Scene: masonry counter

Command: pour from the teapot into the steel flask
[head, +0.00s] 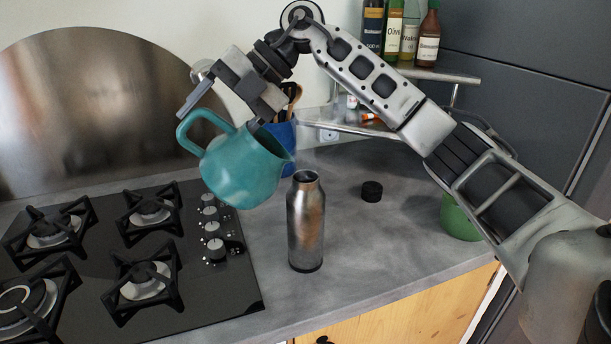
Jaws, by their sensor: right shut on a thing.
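The teal teapot (242,168) is held in the air, left of and a little above the steel flask, tilted with its spout toward the flask. My right gripper (218,112) is shut on the teapot near its top rim and handle; the exact contact is partly hidden. The steel flask (306,225) stands upright on the grey counter with its mouth open. The teapot's spout tip is close to the flask's mouth, slightly above and to its left. No stream of liquid shows. My left gripper is not in view.
A black gas hob (216,290) with several burners and knobs lies left of the flask. A small black cap (371,191) lies on the counter (350,260) to the right. A blue utensil holder (284,140), a green container (458,218) and a shelf with bottles (430,38) stand behind.

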